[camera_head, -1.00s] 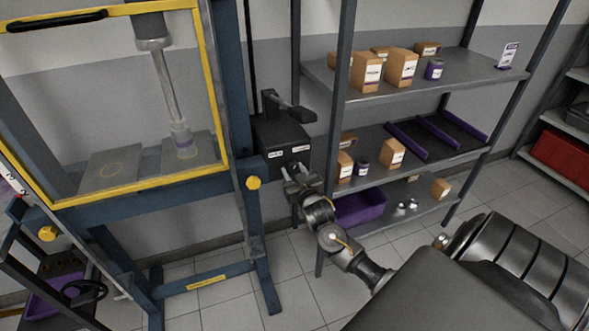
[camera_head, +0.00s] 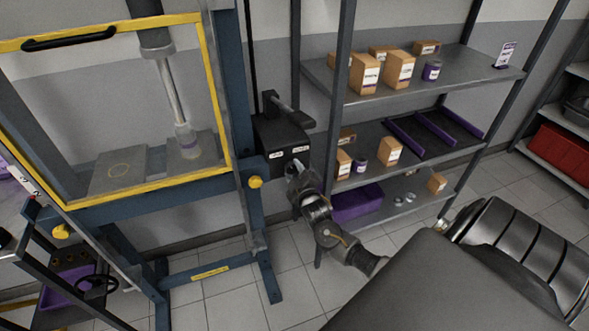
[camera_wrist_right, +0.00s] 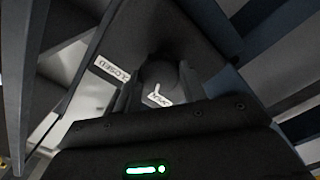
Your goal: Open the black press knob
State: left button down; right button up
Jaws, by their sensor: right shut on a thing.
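The black press control box (camera_head: 281,142) is fixed to the right side of the blue press frame, with two small white labels on its front. My right gripper (camera_head: 297,167) is at the lower front of this box. In the right wrist view the round black knob (camera_wrist_right: 158,74) sits between the fingers of my right gripper (camera_wrist_right: 155,88), which are shut on it. A white label reading "CLOSED" (camera_wrist_right: 112,68) is left of the knob, and a white mark shows near the fingers. The gripper hides the knob in the head view. My left gripper is not in view.
The yellow-framed press guard (camera_head: 118,190) stands left of the box. A black lever (camera_head: 288,108) sticks out above it. A grey shelf (camera_head: 410,83) with cardboard boxes is close on the right, and a purple bin (camera_head: 357,203) sits on its bottom shelf.

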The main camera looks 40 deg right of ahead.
jog(key=shift+n, duration=0.6)
jog(key=o, duration=1)
jog(key=shift+b+v, duration=0.75)
jog(key=shift+v, duration=4.7)
